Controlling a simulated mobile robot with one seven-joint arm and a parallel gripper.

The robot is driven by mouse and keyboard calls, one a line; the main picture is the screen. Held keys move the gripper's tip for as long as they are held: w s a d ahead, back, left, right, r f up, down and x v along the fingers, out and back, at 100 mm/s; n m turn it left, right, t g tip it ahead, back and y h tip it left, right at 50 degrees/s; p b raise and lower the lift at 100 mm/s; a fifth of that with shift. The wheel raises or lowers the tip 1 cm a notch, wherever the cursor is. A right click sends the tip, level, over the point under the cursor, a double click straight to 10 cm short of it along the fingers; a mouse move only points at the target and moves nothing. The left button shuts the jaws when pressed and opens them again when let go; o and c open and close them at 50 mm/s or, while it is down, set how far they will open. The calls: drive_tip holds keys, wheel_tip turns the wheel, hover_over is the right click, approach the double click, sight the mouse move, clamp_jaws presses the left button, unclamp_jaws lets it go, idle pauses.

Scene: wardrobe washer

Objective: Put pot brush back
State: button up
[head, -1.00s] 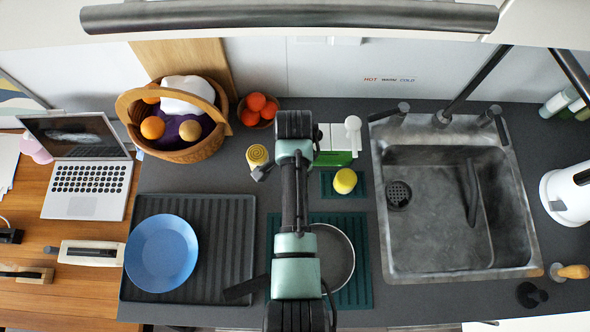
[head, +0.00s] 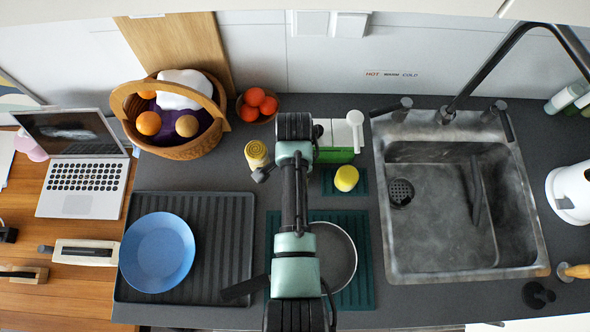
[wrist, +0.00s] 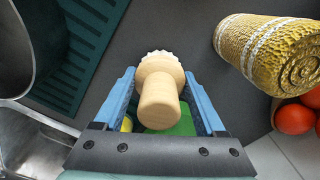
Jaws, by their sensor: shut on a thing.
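The pot brush (wrist: 157,104) has a pale wooden handle and a ring of white bristles at its far end. It is between the two blue fingers of my gripper (wrist: 158,80) in the wrist view, held above the dark grey counter. In the head view my own arm hides the brush, and my fingertips cannot be made out. A green and white box (head: 335,140) stands just right of my arm at the back of the counter, with a white-handled item (head: 355,124) at its right end. Part of the green shows behind the brush in the wrist view.
A gold roll (head: 257,154) stands left of my arm; it also shows in the wrist view (wrist: 262,48). A yellow sponge (head: 346,178) and a pan (head: 340,255) lie on green mats. The sink (head: 440,260) is right; a blue plate (head: 157,252) and fruit basket (head: 190,145) are left.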

drive_tip(key=shift+f, duration=0.3)
drive_tip(key=o, duration=1.3)
drive_tip(key=shift+o, duration=0.2)
drive_tip(key=shift+r, duration=0.15)
wheel_tip(320, 180, up, 10)
drive_tip(key=p, duration=1)
wheel_tip(320, 180, up, 4)
drive_tip(key=p, duration=0.3)
drive_tip(key=shift+f+p, duration=0.2)
drive_tip(key=shift+p, duration=0.1)
drive_tip(key=shift+w+r+b, duration=0.1)
drive_tip(key=shift+r+b, duration=0.2)
drive_tip(key=shift+b, duration=0.1)
wheel_tip(320, 180, up, 8)
drive_tip(key=shift+f, duration=0.2)
drive_tip(key=shift+f, duration=0.1)
